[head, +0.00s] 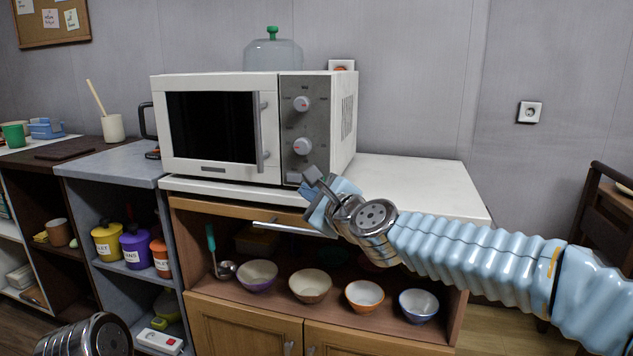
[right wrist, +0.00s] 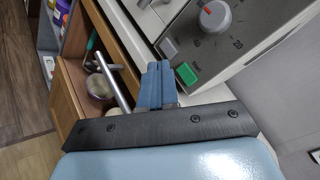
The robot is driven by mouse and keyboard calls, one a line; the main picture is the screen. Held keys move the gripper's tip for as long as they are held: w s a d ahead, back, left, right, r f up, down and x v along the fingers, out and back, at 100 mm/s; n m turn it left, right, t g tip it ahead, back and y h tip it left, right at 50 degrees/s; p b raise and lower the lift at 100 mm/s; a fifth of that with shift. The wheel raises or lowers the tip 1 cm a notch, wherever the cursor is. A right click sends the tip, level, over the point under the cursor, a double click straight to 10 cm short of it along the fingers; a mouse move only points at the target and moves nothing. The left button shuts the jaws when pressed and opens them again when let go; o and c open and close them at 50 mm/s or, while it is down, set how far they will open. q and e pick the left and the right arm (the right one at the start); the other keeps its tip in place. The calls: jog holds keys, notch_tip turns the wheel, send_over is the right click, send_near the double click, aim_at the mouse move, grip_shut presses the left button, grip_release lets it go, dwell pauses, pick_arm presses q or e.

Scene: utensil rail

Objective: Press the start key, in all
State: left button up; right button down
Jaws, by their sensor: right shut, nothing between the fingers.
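The white microwave (head: 215,82) stands on the counter with its door shut. Its grey control panel (head: 318,122) has two round knobs and low keys. In the right wrist view a green key (right wrist: 187,73) and a grey key (right wrist: 168,47) sit side by side below a knob; no lettering on them is readable. My right gripper (head: 313,177) is shut and empty in front of the panel's lower edge. Its blue fingertips (right wrist: 158,68) appear close beside the green key; contact cannot be told. In the head view the gripper hides the green key. My left gripper is out of view.
Several bowls (head: 310,286) and a ladle (head: 225,268) stand on the shelf beneath. The white counter (head: 415,180) right of the microwave is clear. A glass dome (head: 272,55) shows above the microwave.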

jog(key=shift+w+d, duration=0.25)
jog(key=shift+w, duration=0.5)
jog(key=shift+w+d, duration=0.25)
jog(key=shift+w, duration=0.5)
dwell(0.9)
jog(key=shift+w+d, duration=0.15)
jog(key=shift+w, duration=0.25)
